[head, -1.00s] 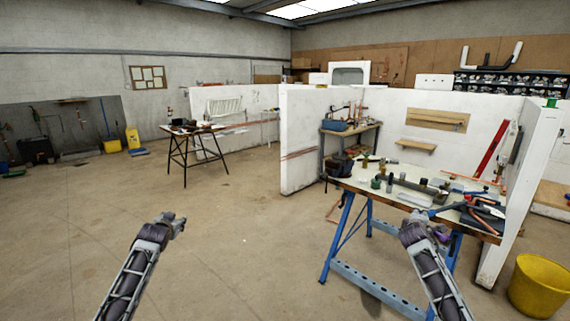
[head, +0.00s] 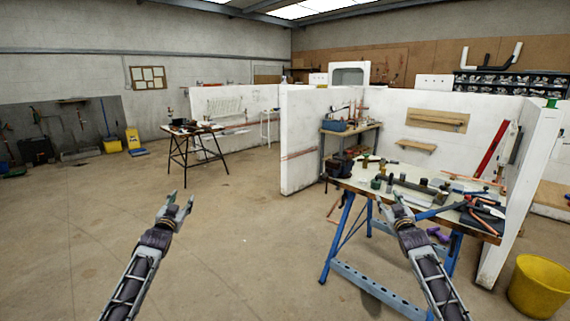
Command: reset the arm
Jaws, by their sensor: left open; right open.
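My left gripper (head: 181,199) is open and empty, held over bare floor at the lower left, with its fingers pointing up and away. My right gripper (head: 389,201) is open in front of the near edge of the right workbench (head: 365,186). Its fingers overlap the bench top in the picture, and I cannot tell whether they touch anything there. I see nothing held between them.
The bench has blue trestle legs and carries several fittings, pipes and tools. A yellow bucket (head: 540,286) stands at the lower right. White partition walls (head: 302,140) stand behind the bench. Another table (head: 190,130) is further back. The floor at left and centre is clear.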

